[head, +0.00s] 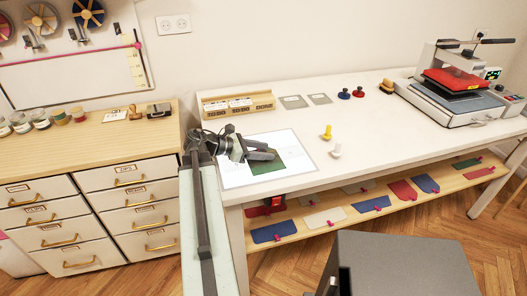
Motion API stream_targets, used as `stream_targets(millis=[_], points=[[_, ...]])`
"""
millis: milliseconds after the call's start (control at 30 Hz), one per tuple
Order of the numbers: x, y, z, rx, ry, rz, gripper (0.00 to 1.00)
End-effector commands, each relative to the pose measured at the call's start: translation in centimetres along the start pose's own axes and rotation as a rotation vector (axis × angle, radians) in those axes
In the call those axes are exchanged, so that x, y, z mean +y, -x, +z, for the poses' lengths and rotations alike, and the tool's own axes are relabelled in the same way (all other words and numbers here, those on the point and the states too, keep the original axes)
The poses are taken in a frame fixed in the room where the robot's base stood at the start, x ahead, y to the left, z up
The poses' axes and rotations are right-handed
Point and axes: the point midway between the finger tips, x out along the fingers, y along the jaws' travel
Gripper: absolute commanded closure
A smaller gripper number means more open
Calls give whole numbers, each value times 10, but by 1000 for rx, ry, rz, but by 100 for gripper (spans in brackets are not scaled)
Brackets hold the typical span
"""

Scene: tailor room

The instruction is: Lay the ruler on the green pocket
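A dark green patch, which looks like the green pocket (267,166), lies on a white sheet (300,146) at the left front of the white table. My gripper (272,155) is over the patch and covers part of it. Whether it touches the patch, or whether its fingers are apart, I cannot tell. I cannot make out a ruler for certain near the gripper; one may be hidden by it.
A wooden holder (238,104) stands behind the sheet. A yellow peg (327,132) and a white peg (336,150) stand to its right. A heat press (455,90) fills the table's right end. Coloured patches lie on the shelf below (400,203). A dark grey block (405,265) stands in front.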

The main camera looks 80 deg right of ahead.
Motion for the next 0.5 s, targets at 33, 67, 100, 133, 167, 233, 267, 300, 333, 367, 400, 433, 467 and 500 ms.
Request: stream_targets(millis=[33,67,100,133,167,233,267,300,333,367,400,433,467,500], points=[[0,0,0,0,0,0,52],[0,0,0,0,0,0,52],[0,0,0,0,0,0,52],[0,0,1,0,0,0,52],[0,1,2,0,0,0,52],[0,4,9,0,0,0,52],[0,8,9,0,0,1,52],[1,16,9,0,2,3,52],[1,23,9,0,2,3,52],[1,30,10,0,2,3,52],[1,41,10,0,2,4,52],[1,49,11,0,2,3,52],[1,58,11,0,2,4,52],[1,68,11,0,2,3,52]])
